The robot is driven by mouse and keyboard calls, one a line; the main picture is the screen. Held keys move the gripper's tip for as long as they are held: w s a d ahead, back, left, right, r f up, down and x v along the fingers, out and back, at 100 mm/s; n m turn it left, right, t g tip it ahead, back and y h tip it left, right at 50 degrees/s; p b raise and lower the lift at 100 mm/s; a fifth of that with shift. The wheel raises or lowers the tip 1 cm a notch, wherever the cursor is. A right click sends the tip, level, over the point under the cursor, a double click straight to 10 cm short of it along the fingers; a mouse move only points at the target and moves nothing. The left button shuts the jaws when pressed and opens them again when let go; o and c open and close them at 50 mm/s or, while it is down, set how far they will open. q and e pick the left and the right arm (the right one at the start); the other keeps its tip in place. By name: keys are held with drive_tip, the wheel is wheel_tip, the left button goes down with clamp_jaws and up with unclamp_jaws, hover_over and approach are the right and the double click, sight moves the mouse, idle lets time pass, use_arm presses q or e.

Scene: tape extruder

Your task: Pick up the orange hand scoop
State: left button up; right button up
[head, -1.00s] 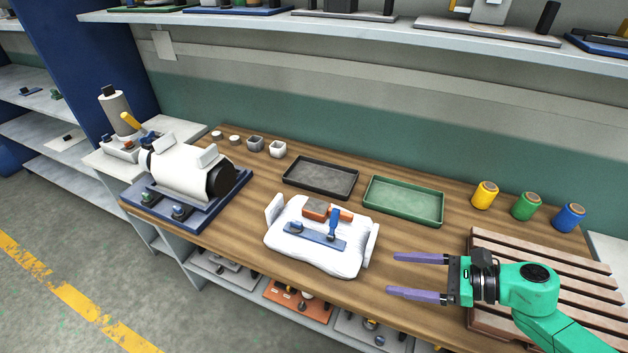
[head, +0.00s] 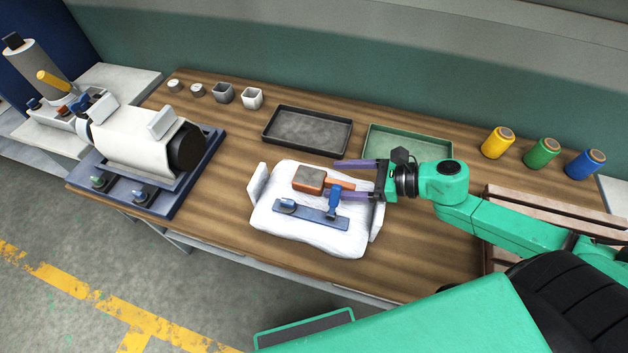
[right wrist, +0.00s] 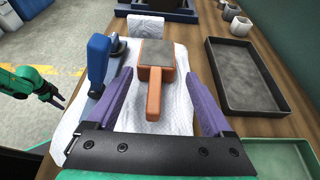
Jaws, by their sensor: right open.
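The orange hand scoop (head: 310,180) lies on a white cloth-like pad (head: 270,222), its grey-topped head to the left and its handle pointing right. In the right wrist view the scoop (right wrist: 155,75) lies between the purple fingers, handle toward the gripper. My right gripper (head: 336,178) is open around the handle end, one finger on each side and apart from it; nothing is held. A blue tool with an upright handle (head: 310,214) lies in front of the scoop, close to the near finger. My left gripper (right wrist: 52,98) shows small at the left of the right wrist view; its opening is unclear.
A black tray (head: 308,131) and a green tray (head: 408,143), partly behind my right gripper, stand at the back. A white machine (head: 135,140) stands left. Small cups (head: 222,94) and coloured spools (head: 542,152) line the back. Bare wood lies left of the pad.

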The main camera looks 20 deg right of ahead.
sight(325, 181)
drive_tip(key=shift+w+a, duration=0.1)
drive_tip(key=shift+a, duration=0.2)
drive_tip(key=shift+w+a+f, duration=0.1)
drive_tip(key=shift+a+f, duration=0.05)
drive_tip(key=shift+a, duration=0.2)
drive_tip(key=x, duration=0.3)
drive_tip(key=shift+a+p, duration=0.1)
drive_tip(key=shift+p, duration=0.2)
drive_tip(key=shift+w+a+f, duration=0.1)
drive_tip(key=shift+a+f, duration=0.05)
drive_tip(key=shift+a, duration=0.05)
drive_tip(key=c, duration=1.2)
use_arm(q)
drive_tip(key=shift+w+r, duration=0.3)
drive_tip(key=shift+w, duration=0.05)
use_arm(e)
drive_tip(key=shift+o, duration=0.2)
drive_tip(key=shift+d, duration=0.1)
